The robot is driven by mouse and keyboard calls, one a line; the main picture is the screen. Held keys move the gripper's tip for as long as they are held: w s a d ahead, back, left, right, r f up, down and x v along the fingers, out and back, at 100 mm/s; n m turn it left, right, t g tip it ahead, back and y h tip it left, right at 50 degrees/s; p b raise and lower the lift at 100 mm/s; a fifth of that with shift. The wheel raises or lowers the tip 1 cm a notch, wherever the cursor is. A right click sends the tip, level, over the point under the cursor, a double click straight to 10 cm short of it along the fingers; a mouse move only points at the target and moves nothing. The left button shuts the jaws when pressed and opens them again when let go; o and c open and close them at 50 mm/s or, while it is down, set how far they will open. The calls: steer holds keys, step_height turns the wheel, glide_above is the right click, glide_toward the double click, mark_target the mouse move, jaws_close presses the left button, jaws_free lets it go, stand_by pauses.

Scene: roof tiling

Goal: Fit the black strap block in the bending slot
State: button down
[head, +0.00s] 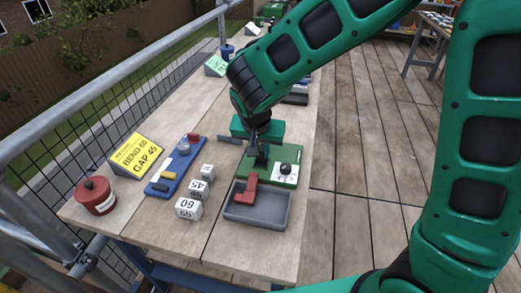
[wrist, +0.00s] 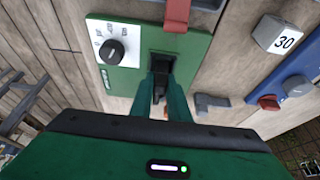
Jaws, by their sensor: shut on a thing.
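The green bending plate (head: 262,172) lies on the wooden table, with a black dial (head: 286,168) on a white scale. In the wrist view the plate (wrist: 190,44) has a dark slot (wrist: 162,58) beside the dial (wrist: 112,51). My gripper (head: 261,152) is over the far left part of the plate. In the wrist view my gripper (wrist: 161,90) is shut on the black strap block (wrist: 161,78), whose end is at the slot's near edge. I cannot tell how far the block is inside the slot.
A red piece (head: 246,190) stands at a grey tray (head: 272,214) in front of the plate. Several white number cubes (head: 197,189), a blue board (head: 168,178) with coloured pieces, a yellow sign (head: 136,156) and a red tin (head: 95,195) stand left. A green box (head: 270,130) stands behind.

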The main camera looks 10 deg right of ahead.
steer(key=c, duration=1.6)
jaws_free()
steer(key=shift+r, duration=3.5)
